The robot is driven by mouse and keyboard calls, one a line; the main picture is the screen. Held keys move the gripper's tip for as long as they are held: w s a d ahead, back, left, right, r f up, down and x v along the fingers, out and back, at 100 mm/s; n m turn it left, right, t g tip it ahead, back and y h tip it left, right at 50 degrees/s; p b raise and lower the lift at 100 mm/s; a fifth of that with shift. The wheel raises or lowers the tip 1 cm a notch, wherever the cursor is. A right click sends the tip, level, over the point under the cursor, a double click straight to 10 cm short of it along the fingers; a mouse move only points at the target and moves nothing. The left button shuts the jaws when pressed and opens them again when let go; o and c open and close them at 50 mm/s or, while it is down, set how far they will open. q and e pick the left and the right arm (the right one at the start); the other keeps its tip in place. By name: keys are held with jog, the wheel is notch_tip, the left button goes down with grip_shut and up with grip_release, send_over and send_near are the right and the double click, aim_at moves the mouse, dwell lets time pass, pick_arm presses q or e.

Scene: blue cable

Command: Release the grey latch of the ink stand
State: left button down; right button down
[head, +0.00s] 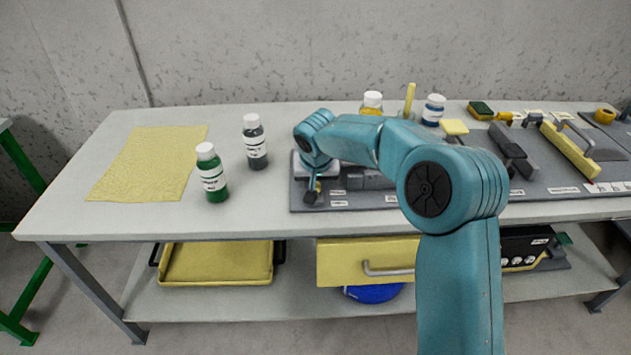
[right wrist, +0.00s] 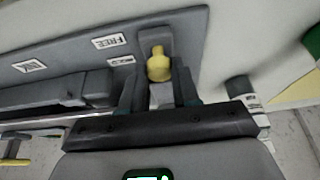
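The ink stand's grey board (head: 300,205) lies along the right part of the bench; its left end also shows in the right wrist view (right wrist: 60,50). A grey upright piece with a yellow knob (right wrist: 158,64), which looks like the latch, stands at that end beside white labels, one reading "FREE" (right wrist: 109,41). My right gripper (right wrist: 158,95) is open. Its two fingers are apart, with the knob between or just beyond them and visible gaps on both sides. In the head view my right gripper (head: 314,186) is small and partly hidden by its wrist. My left gripper is out of view.
A green bottle (head: 212,175) and a dark-capped-with-white bottle (head: 255,143) stand left of the board, near my right wrist. A yellow cloth (head: 150,163) lies further left. Bottles and a sponge (head: 480,110) stand behind. A grey bar (right wrist: 55,92) runs beside the latch.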

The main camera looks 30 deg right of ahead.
jog(key=shift+s+a+b, duration=0.15)
jog(key=shift+s+b, duration=0.05)
jog(key=shift+b, duration=0.15)
jog(key=shift+s+a, duration=0.2)
jog(key=shift+s, duration=0.1)
jog(key=shift+s+a+b, duration=0.15)
jog(key=shift+s+b, duration=0.1)
jog(key=shift+b, duration=0.05)
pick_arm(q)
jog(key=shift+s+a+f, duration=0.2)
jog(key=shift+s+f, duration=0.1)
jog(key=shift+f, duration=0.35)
pick_arm(e)
jog(key=c, duration=0.8)
grip_release()
jog(key=shift+s+a, duration=0.1)
jog(key=shift+s, duration=0.05)
jog(key=shift+c, duration=0.2)
jog(key=shift+s+r, duration=0.1)
jog(key=shift+r, duration=0.05)
jog(key=shift+w, duration=0.2)
pick_arm(q)
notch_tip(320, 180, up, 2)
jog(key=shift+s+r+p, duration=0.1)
jog(key=shift+p, duration=1)
pick_arm(e)
jog(key=v, duration=1.6)
